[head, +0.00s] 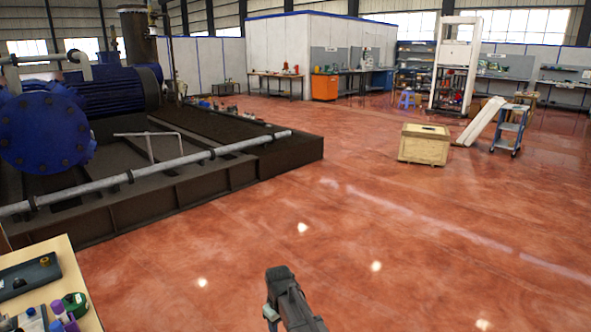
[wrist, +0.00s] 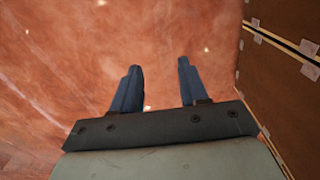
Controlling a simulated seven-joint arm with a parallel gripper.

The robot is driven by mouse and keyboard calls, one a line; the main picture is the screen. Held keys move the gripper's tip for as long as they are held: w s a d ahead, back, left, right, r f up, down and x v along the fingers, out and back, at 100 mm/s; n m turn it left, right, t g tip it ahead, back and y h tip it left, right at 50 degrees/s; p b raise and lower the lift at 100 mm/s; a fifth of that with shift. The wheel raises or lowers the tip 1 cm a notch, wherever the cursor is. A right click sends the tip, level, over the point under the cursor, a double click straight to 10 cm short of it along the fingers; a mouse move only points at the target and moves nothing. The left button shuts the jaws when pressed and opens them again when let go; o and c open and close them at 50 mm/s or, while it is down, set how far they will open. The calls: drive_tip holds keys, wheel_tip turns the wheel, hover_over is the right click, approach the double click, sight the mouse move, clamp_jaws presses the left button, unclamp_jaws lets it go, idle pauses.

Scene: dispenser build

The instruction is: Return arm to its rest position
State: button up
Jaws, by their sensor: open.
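My gripper (wrist: 160,64) shows in the wrist view with its two blue-grey fingers apart. Nothing is between them, and the red floor lies beyond. In the head view a dark grey part of my arm rises from the bottom edge, right of the table and over open floor. The fingers cannot be made out clearly there. The pale table (head: 88,318) is at the lower left. On it are a dark tray (head: 28,279) with a small yellowish piece, a green round item (head: 75,304) and purple-capped items (head: 62,322), partly cut off by the frame.
A brown panel with metal fittings (wrist: 282,75) stands close on the right in the wrist view. In the head view, a large blue machine (head: 45,130) on a dark base fills the left. A wooden crate (head: 424,146) stands far right. The middle floor is clear.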

drive_tip(key=s+d+f+m, duration=0.45)
drive_tip(key=s+d, duration=0.25)
drive_tip(key=d, duration=0.4)
drive_tip(key=s+d+f+m, duration=0.4)
drive_tip(key=s+d+f, duration=0.15)
drive_tip(key=d, duration=0.55)
drive_tip(key=s+f+g, duration=0.3)
drive_tip(key=s+f, duration=0.6)
drive_tip(key=s, duration=0.6)
drive_tip(key=s+f+g, duration=0.3)
drive_tip(key=s+f, duration=0.7)
drive_tip(key=s, duration=0.5)
drive_tip(key=shift+f+g, duration=0.25)
drive_tip(key=shift+g, duration=0.15)
